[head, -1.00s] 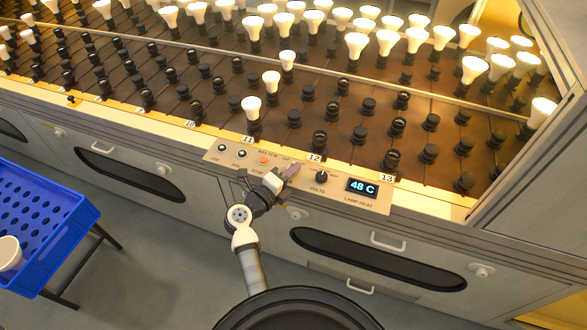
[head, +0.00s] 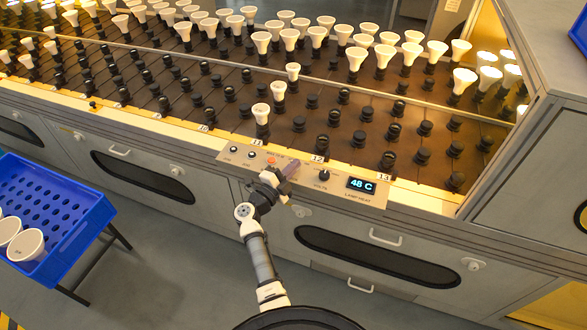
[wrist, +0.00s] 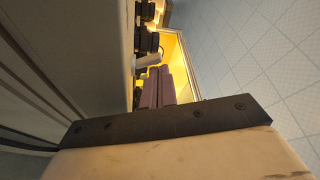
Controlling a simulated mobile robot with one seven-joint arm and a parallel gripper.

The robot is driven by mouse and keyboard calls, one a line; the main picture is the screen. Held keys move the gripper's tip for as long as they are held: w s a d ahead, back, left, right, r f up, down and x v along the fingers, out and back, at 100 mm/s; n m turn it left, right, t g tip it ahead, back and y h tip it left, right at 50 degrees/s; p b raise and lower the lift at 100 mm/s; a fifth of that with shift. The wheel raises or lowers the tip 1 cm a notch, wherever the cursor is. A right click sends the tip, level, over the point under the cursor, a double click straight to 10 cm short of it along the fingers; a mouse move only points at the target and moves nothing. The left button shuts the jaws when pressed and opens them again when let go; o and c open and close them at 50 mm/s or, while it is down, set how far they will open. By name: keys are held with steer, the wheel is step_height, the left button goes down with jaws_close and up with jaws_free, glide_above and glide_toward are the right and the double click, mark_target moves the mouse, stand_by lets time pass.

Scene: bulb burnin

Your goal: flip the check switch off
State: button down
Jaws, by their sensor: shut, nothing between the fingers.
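My gripper (head: 290,167) is shut and empty, its mauve fingertips over the middle of the sloped control panel (head: 349,201). In the wrist view the two fingers (wrist: 158,88) lie side by side beside a pale surface. I cannot make out the check switch; the gripper covers the panel between the orange stop button (head: 271,160) and the volts knob (head: 324,174). Whether the fingers touch the panel is unclear. Most bulbs on the rack (head: 290,38) are white and unlit; some at the far right (head: 487,75) still glow.
The lamp heat display (head: 361,185) reads 48 C. Two small black controls (head: 242,151) are on the panel's left. Rows of black sockets (head: 335,118) lie behind the panel. A blue crate (head: 75,235) with white cups or bulbs stands at the left. Cabinet doors (head: 385,262) are below.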

steer(key=b+v, duration=0.3)
steer(key=v, duration=1.1)
steer(key=shift+d, duration=0.1)
